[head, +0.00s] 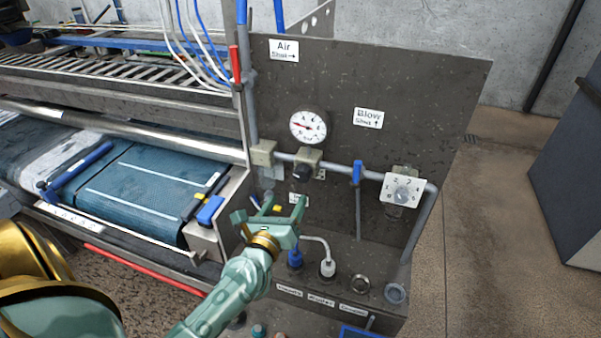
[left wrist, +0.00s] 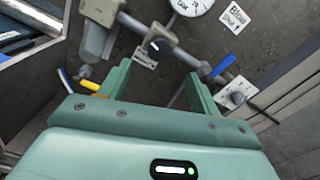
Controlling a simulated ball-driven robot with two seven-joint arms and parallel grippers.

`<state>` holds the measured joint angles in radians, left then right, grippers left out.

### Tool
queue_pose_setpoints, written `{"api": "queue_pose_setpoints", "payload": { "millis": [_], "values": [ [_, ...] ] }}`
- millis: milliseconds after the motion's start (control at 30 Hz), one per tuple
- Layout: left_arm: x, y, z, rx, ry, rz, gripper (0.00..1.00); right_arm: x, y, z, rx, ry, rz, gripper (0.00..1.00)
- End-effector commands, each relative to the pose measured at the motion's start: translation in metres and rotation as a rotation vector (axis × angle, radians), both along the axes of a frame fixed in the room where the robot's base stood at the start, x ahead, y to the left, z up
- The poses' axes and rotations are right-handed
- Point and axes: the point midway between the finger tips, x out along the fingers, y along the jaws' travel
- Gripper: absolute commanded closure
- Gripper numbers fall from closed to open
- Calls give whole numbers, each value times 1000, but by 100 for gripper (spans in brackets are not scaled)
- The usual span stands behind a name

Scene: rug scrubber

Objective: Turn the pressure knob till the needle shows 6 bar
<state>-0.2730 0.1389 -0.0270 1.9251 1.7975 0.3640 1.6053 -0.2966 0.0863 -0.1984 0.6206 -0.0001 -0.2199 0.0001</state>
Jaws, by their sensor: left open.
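The round white pressure gauge (head: 308,126) with a red needle is on the dark panel in the head view. The needle points to the left part of the dial; its exact reading is too small to tell. Below the gauge, the black pressure knob (head: 302,172) sits under a beige regulator body on the grey pipe. In the left wrist view the knob (left wrist: 155,46) shows beyond and between the fingers, and the gauge (left wrist: 190,4) is cut off at the top. My left gripper (head: 284,208) is open and empty, below the knob and apart from it. My right gripper is not seen.
A blue-handled valve (head: 357,173) and a white numbered dial plate (head: 403,190) are to the right along the pipe. A yellow-handled valve (head: 277,208) is close to the left fingers. The blue rug machine (head: 140,180) stands left. Labelled hose fittings (head: 327,268) sit below.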

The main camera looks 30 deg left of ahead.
Motion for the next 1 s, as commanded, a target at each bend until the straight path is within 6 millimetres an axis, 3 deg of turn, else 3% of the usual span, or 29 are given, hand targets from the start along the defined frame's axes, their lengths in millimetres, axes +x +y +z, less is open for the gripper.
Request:
{"api": "queue_pose_setpoints", "payload": {
  "millis": [200, 400, 600, 867, 1000],
  "values": [
    [56, 14, 3, 1, -3, 1, 37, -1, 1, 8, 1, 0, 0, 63],
    [91, 22, 0, 0, -2, 2, 37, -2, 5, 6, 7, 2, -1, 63],
    [104, 25, 0, 1, 0, 0, 37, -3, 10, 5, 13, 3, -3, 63],
    [105, 26, 0, 1, 0, 0, 37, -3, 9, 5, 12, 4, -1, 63],
    [105, 25, 0, 1, 0, 0, 76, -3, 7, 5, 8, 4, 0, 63]
  ]
}}
